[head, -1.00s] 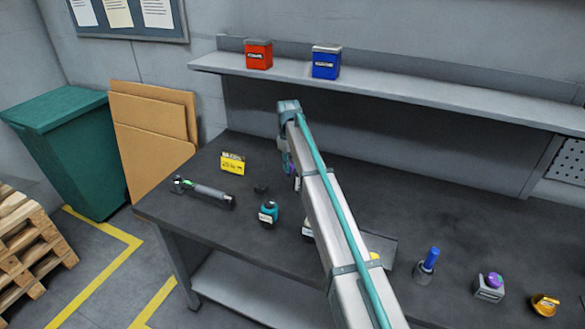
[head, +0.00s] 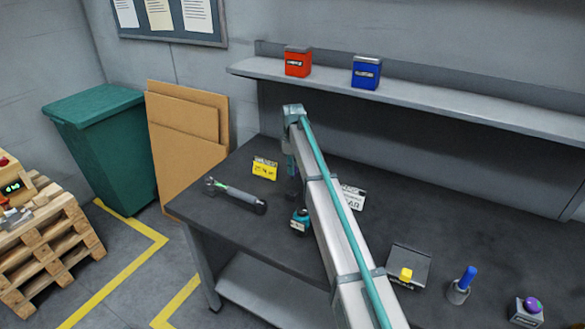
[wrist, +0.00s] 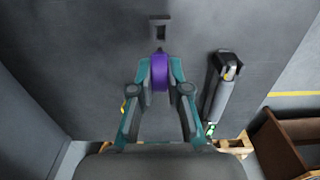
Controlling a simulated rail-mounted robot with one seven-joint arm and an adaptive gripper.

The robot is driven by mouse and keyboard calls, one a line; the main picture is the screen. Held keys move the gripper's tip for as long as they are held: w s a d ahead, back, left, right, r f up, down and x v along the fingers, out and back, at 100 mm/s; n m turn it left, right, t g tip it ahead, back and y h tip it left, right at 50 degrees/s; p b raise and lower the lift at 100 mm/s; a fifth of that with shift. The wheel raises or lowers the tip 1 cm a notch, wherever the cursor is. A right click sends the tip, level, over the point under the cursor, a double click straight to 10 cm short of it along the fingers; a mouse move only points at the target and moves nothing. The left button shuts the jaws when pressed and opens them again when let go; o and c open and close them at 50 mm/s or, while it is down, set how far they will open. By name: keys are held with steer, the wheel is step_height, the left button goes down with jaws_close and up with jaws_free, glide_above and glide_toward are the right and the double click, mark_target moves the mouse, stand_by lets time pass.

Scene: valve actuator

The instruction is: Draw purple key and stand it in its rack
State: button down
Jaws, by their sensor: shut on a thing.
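My gripper (wrist: 159,74) is shut on a purple key (wrist: 160,66), held between its teal and grey fingers in the wrist view. Only the purple part shows; its lower end cannot be made out. In the head view my arm hides most of the gripper and the key, over the left part of the dark workbench (head: 215,228). A small dark block (wrist: 160,26) lies ahead of the fingers in the wrist view, apart from the key. I cannot tell whether it is the rack.
A grey-handled tool (head: 242,198) lies by a yellow sign (head: 265,169). A teal item (head: 299,220) stands beside my arm. To the right are a tray with a yellow piece (head: 405,274), a blue peg (head: 467,277) and a purple-knobbed block (head: 527,310). A shelf (head: 430,100) overhangs the back.

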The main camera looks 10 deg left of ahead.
steer(key=shift+f, duration=0.15)
steer(key=shift+f+b, duration=1)
steer(key=shift+f, duration=1.75)
steer(key=shift+f+b, duration=0.5)
steer(key=shift+f, duration=1.2)
steer(key=c, duration=1.1)
jaws_free()
steer(key=shift+o, duration=0.2)
steer(key=shift+r, duration=0.1)
step_height(320, 180, up, 12)
steer(key=shift+f, duration=0.1)
steer(key=shift+a, duration=0.1)
